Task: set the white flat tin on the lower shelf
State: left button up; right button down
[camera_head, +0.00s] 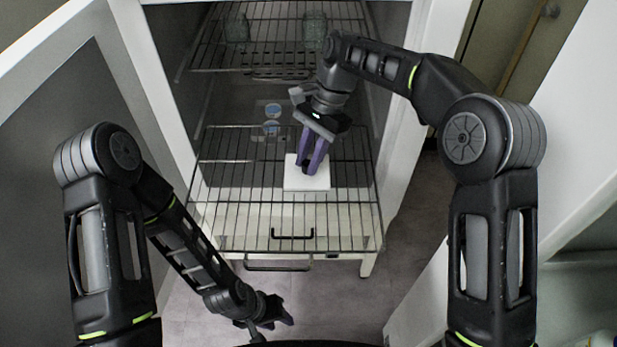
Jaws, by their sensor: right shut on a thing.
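The white flat tin (307,183) is over the middle of the lower wire shelf (235,215), in the head view. My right gripper (309,170) points down with its purple fingers shut on the tin. The fingers hide part of the tin's middle. The tin looks level; I cannot tell whether it touches the shelf wires. My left gripper (277,314) is low, in front of the cabinet and clear of the shelf. Its fingers are small and dark, and I cannot tell whether they are open.
The upper wire shelf (275,60) carries two greenish containers (237,28) (315,30). Two small blue round things (272,110) (271,127) show behind the lower shelf. The cabinet's side walls flank the shelves, and an open door (60,120) stands at the left. The lower shelf's front is bare.

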jog(key=shift+r, duration=0.1)
notch_tip(320, 180, down, 4)
jog(key=shift+r+p, duration=0.1)
jog(key=shift+p, duration=0.45)
jog(key=shift+f, duration=0.6)
jog(key=c, duration=1.2)
grip_release()
jog(key=shift+f, duration=0.15)
jog(key=shift+c, duration=0.2)
